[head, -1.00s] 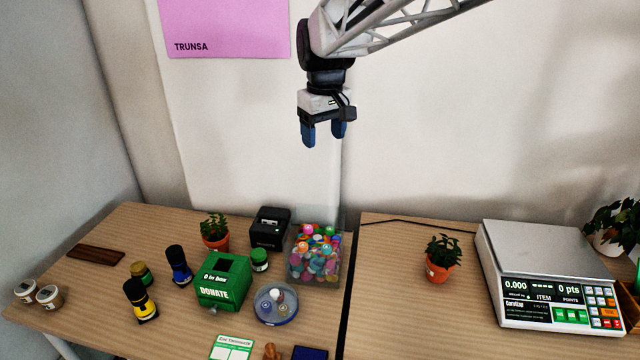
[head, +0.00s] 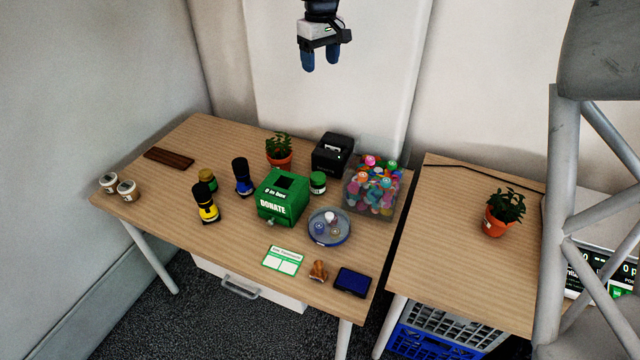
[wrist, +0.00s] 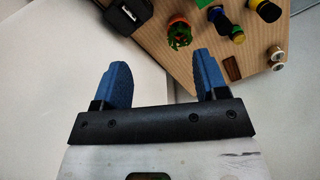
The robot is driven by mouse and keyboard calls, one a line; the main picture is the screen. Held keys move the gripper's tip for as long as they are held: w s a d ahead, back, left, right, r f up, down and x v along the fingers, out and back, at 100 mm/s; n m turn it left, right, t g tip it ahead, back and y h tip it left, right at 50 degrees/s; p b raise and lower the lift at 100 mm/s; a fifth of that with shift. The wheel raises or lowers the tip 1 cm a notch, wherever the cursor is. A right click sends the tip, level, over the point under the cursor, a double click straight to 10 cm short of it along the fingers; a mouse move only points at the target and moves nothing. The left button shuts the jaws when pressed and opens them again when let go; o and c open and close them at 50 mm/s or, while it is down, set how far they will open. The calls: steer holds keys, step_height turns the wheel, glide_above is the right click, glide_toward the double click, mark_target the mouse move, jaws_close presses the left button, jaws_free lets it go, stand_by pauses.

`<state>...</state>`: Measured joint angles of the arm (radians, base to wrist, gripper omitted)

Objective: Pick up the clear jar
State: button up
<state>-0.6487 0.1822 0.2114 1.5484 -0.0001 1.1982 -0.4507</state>
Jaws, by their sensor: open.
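No jar is plainly marked as the clear jar. Two small jars with white tops (head: 108,182) (head: 127,190) stand at the table's left edge; they also show at the right of the wrist view (wrist: 276,53). A jar with an olive lid (head: 208,179) and a jar with a green lid (head: 318,183) stand nearer the middle. A see-through square container (head: 371,190) of colourful pieces stands at the right edge. My gripper (head: 321,62) is open and empty, high above the back of the table, apart from everything. Its blue fingers are spread in the wrist view (wrist: 160,65).
Around the jars stand a green donation box (head: 283,197), yellow (head: 207,203) and blue (head: 242,177) stampers, a potted plant (head: 279,152), a black printer (head: 332,153) and a round dish (head: 329,227). The table's left front is bare. A gap separates the right table (head: 450,220).

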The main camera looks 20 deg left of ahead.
glide_above(318, 176)
steer(key=f, duration=3.4)
steer(key=shift+s+d, duration=0.2)
steer(key=shift+s, duration=0.05)
steer(key=shift+f, duration=1.25)
steer(key=shift+w+a+f, duration=0.1)
steer(key=shift+f, duration=1.2)
steer(key=shift+w+a+f, duration=0.1)
steer(key=shift+f, duration=1.2)
steer(key=c, duration=0.7)
